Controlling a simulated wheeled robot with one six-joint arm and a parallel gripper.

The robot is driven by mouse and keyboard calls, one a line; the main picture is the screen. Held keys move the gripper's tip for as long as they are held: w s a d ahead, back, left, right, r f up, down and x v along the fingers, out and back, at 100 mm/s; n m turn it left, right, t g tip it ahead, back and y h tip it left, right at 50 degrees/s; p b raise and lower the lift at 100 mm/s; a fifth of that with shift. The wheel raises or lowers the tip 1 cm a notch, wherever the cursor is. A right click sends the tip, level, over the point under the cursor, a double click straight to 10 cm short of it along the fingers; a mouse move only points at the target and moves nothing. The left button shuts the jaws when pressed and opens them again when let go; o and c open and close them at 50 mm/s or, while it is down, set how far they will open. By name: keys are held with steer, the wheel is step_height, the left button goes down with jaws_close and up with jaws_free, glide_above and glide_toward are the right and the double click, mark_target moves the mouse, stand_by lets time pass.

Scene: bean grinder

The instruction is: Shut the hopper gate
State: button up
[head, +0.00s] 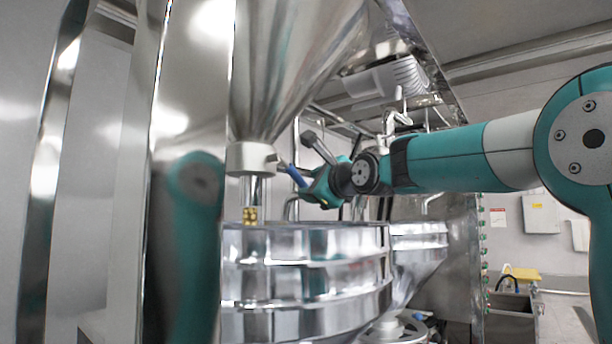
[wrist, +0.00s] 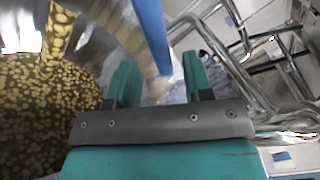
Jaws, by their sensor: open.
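The steel hopper (head: 300,60) is a cone that narrows down to a collar with the gate valve (head: 250,158). The gate's blue handle (head: 294,175) sticks out to the right of the collar and slopes down. Beans (wrist: 58,30) fall in a stream from the outlet onto a heap of beans (wrist: 40,110). My gripper (head: 308,184) is at the handle's lower end. In the wrist view my gripper (wrist: 160,78) is open, and the blue handle (wrist: 152,35) shows between its two teal fingers, closer to the right one. I cannot tell whether they touch.
A wide round steel drum (head: 305,268) stands below the outlet, under my gripper. Bent steel pipes (wrist: 235,70) lie to the right in the wrist view. A tall polished panel (head: 185,90) stands left of the hopper. A smaller funnel (head: 415,260) is behind the drum.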

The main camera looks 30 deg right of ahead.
mark_target(307, 186)
steer(key=shift+w+p, duration=0.75)
steer(key=shift+w, duration=1.3)
jaws_close()
